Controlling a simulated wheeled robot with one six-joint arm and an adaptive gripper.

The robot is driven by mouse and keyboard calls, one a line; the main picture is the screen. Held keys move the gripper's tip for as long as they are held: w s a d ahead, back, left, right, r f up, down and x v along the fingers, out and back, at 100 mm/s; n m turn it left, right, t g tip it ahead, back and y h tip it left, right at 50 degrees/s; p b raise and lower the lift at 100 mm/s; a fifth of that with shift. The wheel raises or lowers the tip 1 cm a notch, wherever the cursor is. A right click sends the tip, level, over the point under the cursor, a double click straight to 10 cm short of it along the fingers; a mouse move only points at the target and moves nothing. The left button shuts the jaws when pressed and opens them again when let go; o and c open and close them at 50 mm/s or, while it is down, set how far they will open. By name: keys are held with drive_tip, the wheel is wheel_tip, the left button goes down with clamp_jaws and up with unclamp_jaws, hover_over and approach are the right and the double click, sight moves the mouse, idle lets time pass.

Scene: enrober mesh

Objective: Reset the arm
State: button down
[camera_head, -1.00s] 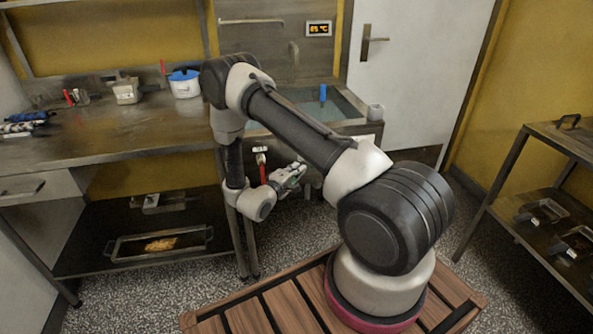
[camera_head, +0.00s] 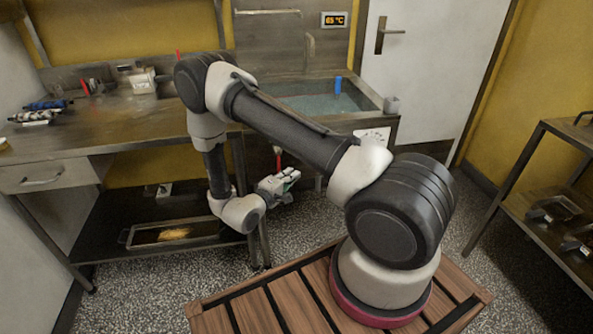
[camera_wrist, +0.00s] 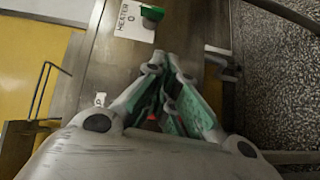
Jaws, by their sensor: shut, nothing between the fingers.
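My gripper (camera_head: 287,179) hangs low in front of the sink unit, at the end of my bent arm. In the wrist view my gripper (camera_wrist: 168,68) shows its green-padded fingers closed together at the tips, with nothing held. The fingertips point toward the front of the metal unit, where a white label reading HEATER 0 (camera_wrist: 128,18) and a green knob (camera_wrist: 151,13) show. I cannot tell the exact gap between the fingertips and the unit.
The sink (camera_head: 310,104) holds water and a blue item (camera_head: 338,84). A steel counter (camera_head: 120,120) stands at left, with a tray (camera_head: 130,238) on its lower shelf. A rack (camera_head: 540,160) stands at right. Speckled floor (camera_head: 130,290) is open in front.

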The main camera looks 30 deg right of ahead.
drive_tip(key=shift+s+a, duration=0.2)
drive_tip(key=shift+a, duration=0.1)
idle(0.4)
